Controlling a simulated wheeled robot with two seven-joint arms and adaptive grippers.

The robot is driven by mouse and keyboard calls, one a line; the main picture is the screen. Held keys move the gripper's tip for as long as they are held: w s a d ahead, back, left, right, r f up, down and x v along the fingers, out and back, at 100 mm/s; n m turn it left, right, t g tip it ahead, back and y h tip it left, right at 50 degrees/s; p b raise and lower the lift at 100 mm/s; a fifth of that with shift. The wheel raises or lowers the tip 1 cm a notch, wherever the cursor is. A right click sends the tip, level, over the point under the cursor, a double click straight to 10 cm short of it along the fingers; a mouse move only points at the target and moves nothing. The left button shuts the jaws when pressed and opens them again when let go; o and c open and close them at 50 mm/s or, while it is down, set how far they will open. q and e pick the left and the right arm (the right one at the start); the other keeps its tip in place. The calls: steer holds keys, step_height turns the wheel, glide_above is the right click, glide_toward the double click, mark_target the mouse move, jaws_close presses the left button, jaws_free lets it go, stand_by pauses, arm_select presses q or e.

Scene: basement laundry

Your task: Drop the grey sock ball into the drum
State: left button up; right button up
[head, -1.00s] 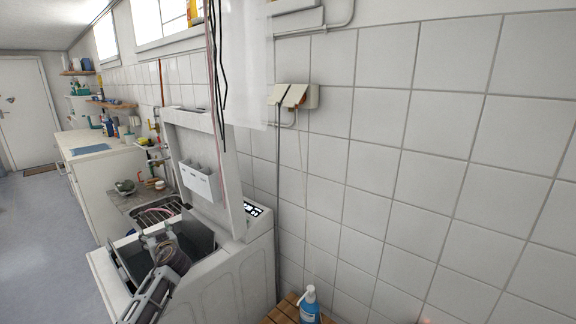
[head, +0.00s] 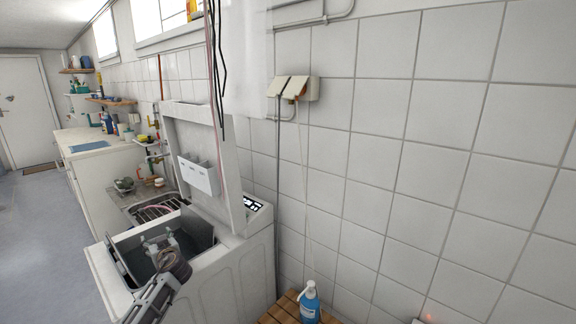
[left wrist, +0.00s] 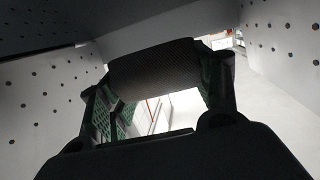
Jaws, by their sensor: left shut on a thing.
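The top-loading washing machine (head: 235,275) stands lower left in the head view with its lid raised. Its drum (head: 200,238) is open at the top, and its perforated wall (left wrist: 40,95) surrounds my gripper in the left wrist view. My left gripper (head: 171,243) reaches down into the drum opening. In the left wrist view the left gripper (left wrist: 160,78) is shut on the grey sock ball (left wrist: 155,66), which looks dark and ribbed between the two fingers. The sock ball cannot be made out in the head view. My right gripper is not in view.
The raised lid (head: 232,180) stands upright behind the opening. A blue bottle (head: 309,303) is on a wooden slatted surface (head: 280,310) to the right. A sink (head: 155,207) and counter (head: 95,148) lie beyond the machine. Cables hang near the lid.

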arm_select(q)
steer(key=shift+f, duration=0.1)
steer(key=o, duration=1.1)
steer(key=shift+r, duration=5.05)
steer(key=shift+f, duration=0.1)
